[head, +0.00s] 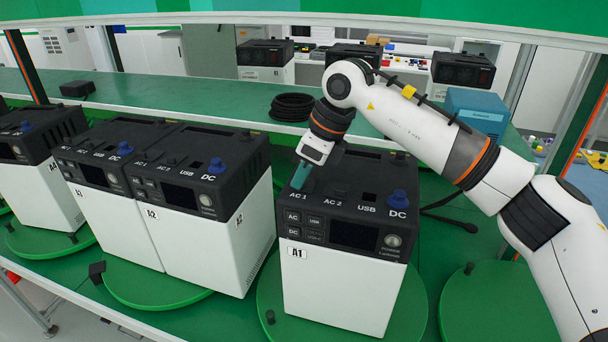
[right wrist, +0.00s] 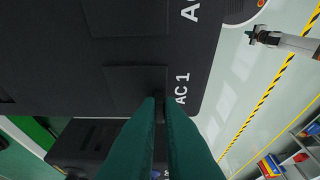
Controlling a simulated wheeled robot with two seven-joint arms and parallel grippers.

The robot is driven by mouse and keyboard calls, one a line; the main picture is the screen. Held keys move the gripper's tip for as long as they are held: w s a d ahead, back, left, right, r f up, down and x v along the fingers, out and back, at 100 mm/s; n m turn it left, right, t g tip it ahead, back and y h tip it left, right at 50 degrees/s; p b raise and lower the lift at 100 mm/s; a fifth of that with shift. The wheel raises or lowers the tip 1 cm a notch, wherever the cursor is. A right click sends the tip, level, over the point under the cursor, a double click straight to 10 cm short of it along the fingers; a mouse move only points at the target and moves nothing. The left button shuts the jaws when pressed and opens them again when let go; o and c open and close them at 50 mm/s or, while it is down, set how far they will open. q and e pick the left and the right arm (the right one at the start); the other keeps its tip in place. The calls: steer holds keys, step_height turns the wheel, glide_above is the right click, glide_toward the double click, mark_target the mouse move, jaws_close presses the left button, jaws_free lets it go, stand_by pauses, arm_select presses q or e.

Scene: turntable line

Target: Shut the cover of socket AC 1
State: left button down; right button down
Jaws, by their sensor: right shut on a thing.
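The power unit labelled A1 (head: 345,280) stands on a green turntable (head: 413,310), with a black top printed AC 1, AC 2, USB and DC. My right gripper (head: 299,178) reaches down to the top's left side, just behind the AC 1 print. In the right wrist view, its green fingers (right wrist: 160,103) are nearly together at the edge of a dark square cover (right wrist: 135,88) beside the AC 1 print. They are shut on a small dark part there, which looks like the cover's edge. The fingers hide part of it, and I cannot tell how far the cover is tilted. My left gripper is not in view.
A blue knob (head: 399,197) stands up by the DC print. A black cable coil (head: 292,107) and a blue box (head: 476,108) lie on the shelf behind. An empty turntable (head: 495,305) is at right.

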steer(key=c, duration=1.6)
jaws_free()
steer(key=shift+s+a, duration=0.25)
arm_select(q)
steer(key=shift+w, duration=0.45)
arm_select(e)
steer(key=shift+o, duration=0.2)
steer(key=shift+w+d, duration=0.1)
steer(key=shift+d, duration=0.05)
